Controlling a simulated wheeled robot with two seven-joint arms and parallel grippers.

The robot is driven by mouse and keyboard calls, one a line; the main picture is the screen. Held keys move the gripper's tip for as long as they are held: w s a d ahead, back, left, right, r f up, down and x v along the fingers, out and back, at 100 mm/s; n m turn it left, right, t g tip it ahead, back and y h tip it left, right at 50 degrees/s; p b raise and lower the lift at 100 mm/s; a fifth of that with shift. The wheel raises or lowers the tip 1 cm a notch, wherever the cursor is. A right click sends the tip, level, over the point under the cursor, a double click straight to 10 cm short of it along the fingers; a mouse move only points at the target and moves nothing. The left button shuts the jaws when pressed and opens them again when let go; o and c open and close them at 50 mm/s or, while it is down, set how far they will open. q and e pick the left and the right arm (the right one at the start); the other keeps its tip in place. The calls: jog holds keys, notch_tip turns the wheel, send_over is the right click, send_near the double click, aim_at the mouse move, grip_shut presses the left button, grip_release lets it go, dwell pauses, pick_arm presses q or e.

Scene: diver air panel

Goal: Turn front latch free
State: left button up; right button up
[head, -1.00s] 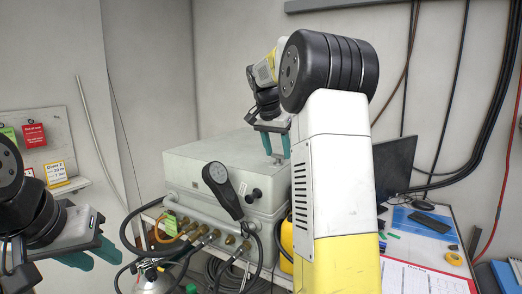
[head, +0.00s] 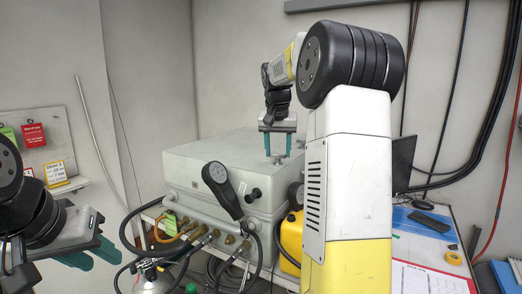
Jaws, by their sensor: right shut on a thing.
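The grey air panel case (head: 205,160) stands on the table in the middle of the view, its lid down. My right gripper (head: 277,157) points down at the right part of the lid. Its teal fingers are shut on a small grey piece between their tips, which appears to be the front latch (head: 277,160). The fingers hide most of it, so I cannot tell how far it is turned. My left gripper (head: 98,258) is at the lower left, away from the case, with its teal fingers apart and empty.
A black handset-like gauge (head: 220,182) and a black knob (head: 254,194) are on the case front. Hoses and brass fittings (head: 200,237) crowd below. A yellow container (head: 290,240) stands beside the case, partly behind my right arm. A monitor (head: 402,165) is at the right.

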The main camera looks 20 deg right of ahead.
jog(key=n+y, duration=0.1)
jog(key=n, duration=0.3)
jog(key=n+y, duration=0.1)
jog(key=n, duration=0.1)
jog(key=shift+d+y, duration=0.3)
jog(key=shift+d, duration=0.05)
jog(key=n+y, duration=0.1)
jog(key=n, duration=0.2)
jog(key=shift+d+r+n, duration=0.1)
jog(key=shift+n, duration=0.3)
jog(key=shift+n+g+y, duration=0.3)
jog(key=shift+n+y, duration=0.4)
jog(key=shift+n, duration=1)
jog(key=o, duration=1.4)
jog(key=shift+c, duration=0.2)
jog(key=v, duration=0.7)
jog(key=shift+d+r, duration=0.15)
jog(key=shift+r, duration=0.2)
